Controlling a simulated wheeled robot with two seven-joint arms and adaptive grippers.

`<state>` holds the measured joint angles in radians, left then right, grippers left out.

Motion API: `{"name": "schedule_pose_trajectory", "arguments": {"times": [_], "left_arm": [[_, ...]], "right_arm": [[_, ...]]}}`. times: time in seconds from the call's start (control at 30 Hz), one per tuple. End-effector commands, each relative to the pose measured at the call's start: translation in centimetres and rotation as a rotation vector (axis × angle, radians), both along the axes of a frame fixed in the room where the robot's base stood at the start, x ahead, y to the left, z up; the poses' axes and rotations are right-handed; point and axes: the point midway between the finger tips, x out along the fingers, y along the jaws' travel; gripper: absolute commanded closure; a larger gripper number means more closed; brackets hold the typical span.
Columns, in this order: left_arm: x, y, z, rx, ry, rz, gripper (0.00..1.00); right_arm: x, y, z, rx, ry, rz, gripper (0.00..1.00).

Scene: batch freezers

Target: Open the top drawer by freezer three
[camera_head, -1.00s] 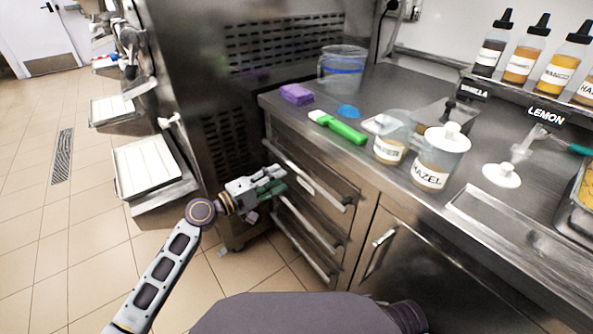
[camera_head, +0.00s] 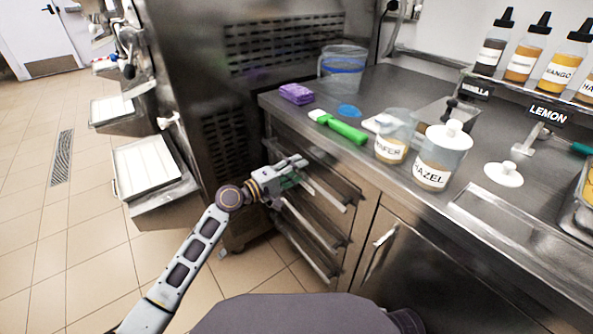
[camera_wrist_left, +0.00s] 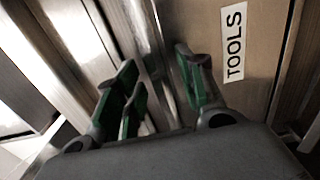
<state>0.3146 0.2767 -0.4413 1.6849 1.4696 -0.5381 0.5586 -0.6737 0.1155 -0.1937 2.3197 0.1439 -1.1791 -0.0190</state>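The top drawer (camera_head: 335,175) is in the steel counter to the right of the freezer, and it looks shut. A bar handle (camera_head: 330,196) runs along its front. In the left wrist view the drawer front (camera_wrist_left: 262,95) bears a TOOLS label (camera_wrist_left: 234,42), with the handle (camera_wrist_left: 152,55) running up the picture. My left gripper (camera_head: 294,168) is at the drawer's left end. In the left wrist view its green-padded fingers (camera_wrist_left: 160,95) are apart, with the handle showing between them. Contact with the handle cannot be told. My right gripper is out of view.
Lower drawers (camera_head: 308,238) are below, and a cupboard door (camera_head: 440,275) is to the right. The freezer (camera_head: 215,75) stands close on the left. The tiled floor at left is open.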

Motion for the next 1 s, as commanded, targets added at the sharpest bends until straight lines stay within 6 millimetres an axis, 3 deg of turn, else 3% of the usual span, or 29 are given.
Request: {"name": "schedule_pose_trajectory", "arguments": {"times": [0.23,0.53,1.0], "left_arm": [[0.01,-0.02,-0.01,0.0,0.0,0.0,0.61],[0.0,0.0,-0.02,0.0,0.0,0.0,0.99],[-0.01,0.01,-0.07,0.001,0.001,0.0,1.0]], "right_arm": [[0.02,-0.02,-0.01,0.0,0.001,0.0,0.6],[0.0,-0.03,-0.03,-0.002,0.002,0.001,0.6],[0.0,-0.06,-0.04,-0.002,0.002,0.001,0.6]]}}
